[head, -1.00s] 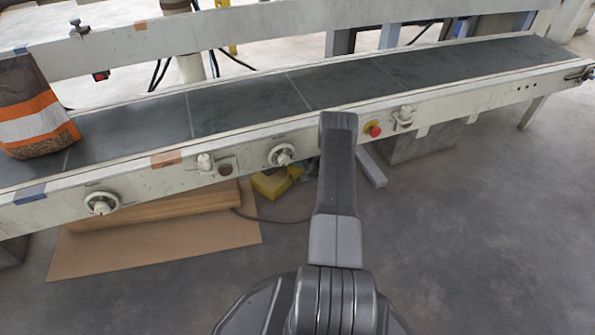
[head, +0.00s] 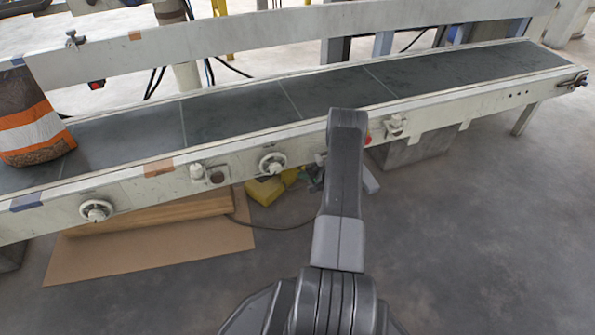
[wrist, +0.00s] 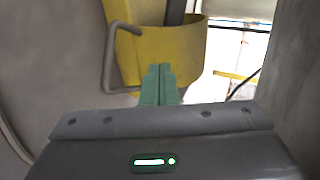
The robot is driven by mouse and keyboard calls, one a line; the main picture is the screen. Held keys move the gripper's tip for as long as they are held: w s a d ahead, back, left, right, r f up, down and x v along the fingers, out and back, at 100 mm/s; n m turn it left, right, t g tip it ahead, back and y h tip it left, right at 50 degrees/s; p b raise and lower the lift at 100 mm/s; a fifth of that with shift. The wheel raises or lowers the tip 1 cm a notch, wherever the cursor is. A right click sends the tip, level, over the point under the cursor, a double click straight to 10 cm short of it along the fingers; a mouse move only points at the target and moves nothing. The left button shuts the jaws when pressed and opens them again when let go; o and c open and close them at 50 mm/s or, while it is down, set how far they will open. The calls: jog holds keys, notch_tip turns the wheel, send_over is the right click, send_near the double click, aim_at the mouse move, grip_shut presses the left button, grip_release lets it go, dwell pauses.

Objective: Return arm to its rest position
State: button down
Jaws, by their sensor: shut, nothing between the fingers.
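My gripper (wrist: 160,82) shows in the wrist view as two green fingers pressed together, with nothing between them. Behind the fingertips is a yellow curved holder (wrist: 175,52) with a grey bent handle (wrist: 108,62) at its left; I cannot tell whether the fingers touch it. In the head view my dark arm stands upright in front of the conveyor, and my gripper is hidden there.
The conveyor belt (head: 235,108) runs across the head view. An orange, white and brown bag (head: 30,125) stands on it at the far left. A red button (head: 368,138) is partly behind my arm. Cardboard (head: 150,250) lies on the floor; the floor at right is clear.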

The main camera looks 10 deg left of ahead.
jog(key=p+v, duration=0.1)
jog(key=v, duration=0.5)
jog(key=shift+p, duration=0.35)
jog(key=shift+f, duration=0.1)
